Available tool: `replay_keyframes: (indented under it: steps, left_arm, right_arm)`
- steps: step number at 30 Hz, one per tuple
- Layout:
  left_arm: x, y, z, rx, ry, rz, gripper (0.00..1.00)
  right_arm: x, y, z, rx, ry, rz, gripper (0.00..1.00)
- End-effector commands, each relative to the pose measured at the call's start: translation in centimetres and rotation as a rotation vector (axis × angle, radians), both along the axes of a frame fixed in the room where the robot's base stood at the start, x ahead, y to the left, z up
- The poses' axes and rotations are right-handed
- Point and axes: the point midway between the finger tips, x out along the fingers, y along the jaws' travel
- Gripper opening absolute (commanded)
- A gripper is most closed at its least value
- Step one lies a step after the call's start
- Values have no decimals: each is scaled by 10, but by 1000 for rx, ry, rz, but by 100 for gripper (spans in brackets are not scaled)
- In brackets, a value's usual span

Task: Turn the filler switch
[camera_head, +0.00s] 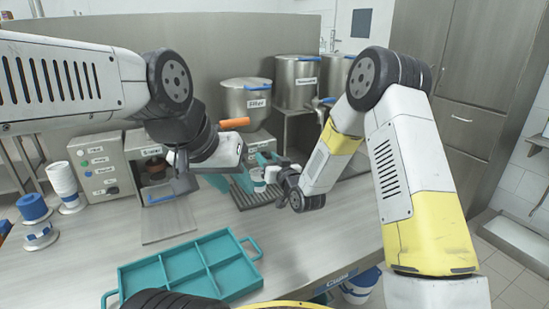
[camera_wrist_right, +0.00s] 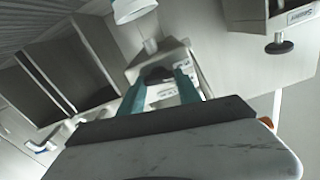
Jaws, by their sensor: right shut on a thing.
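The filler is the grey unit with a labelled steel pot (camera_head: 248,98) on top and a dark drip grate (camera_head: 252,194) below. An orange bar (camera_head: 234,123) shows in front of the pot.
A teal divided tray (camera_head: 190,262) lies at the front of the counter. A grey machine with buttons (camera_head: 101,165) stands at the left, beside stacked white cups (camera_head: 62,178) and blue lids (camera_head: 33,207). More steel pots (camera_head: 296,82) stand behind. The counter's front right is clear.

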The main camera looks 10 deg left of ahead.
Motion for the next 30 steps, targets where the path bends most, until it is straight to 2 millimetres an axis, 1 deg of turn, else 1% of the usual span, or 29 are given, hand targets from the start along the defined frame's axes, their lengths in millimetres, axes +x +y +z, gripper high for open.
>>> replay_keyframes:
  steps: [15,22,30]
  left_arm:
    - [0,0,0,0,0,0,36]
    - [0,0,0,0,0,0,36]
    - [0,0,0,0,0,0,36]
  right_arm:
    - [1,-3,-1,350,234,-1,0]
    - [2,-3,-1,449,302,-1,0]
    - [2,-2,-1,501,337,0,0]
